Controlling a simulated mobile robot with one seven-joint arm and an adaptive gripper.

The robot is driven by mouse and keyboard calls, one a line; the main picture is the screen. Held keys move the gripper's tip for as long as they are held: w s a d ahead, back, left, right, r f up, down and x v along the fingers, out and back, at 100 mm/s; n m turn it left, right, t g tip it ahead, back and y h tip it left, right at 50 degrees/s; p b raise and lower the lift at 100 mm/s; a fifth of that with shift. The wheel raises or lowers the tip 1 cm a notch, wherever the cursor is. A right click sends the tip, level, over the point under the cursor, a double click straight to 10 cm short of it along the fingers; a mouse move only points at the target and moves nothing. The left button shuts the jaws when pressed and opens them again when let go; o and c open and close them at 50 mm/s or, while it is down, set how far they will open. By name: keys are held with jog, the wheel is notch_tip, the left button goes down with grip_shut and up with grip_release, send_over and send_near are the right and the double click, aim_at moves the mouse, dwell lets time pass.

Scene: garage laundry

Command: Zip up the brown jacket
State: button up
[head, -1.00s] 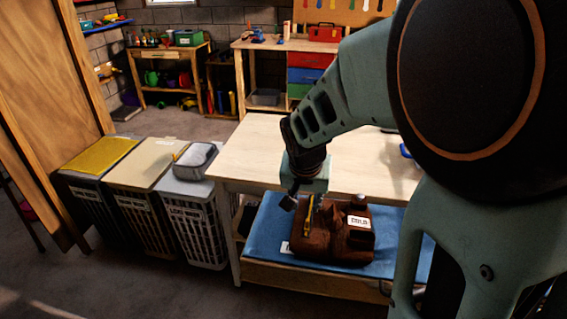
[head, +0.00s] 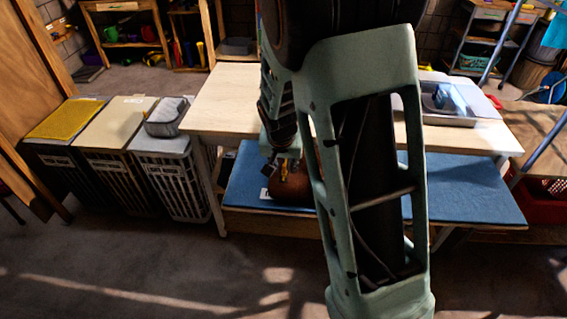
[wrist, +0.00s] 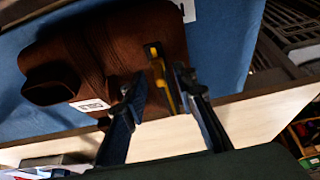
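The brown jacket (wrist: 90,55) lies folded on a blue mat (wrist: 232,30), with a white label (wrist: 90,105) on it. A yellow strip (wrist: 162,82), seemingly at its zipper, runs along a dark opening near its edge. My gripper (wrist: 160,78) is open, its two dark fingers apart on either side of the strip's line; I cannot tell whether they touch it. In the head view, only a part of the jacket (head: 292,185) shows, and my arm hides the rest. The gripper is mostly hidden there, just above the jacket.
The mat (head: 460,190) covers a low shelf under a pale wooden tabletop (head: 235,95). A metal basin (head: 450,100) sits in the tabletop's right side. The floor in front is open.

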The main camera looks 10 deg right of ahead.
grip_shut()
jog(key=shift+w, duration=0.1)
dwell(0.4)
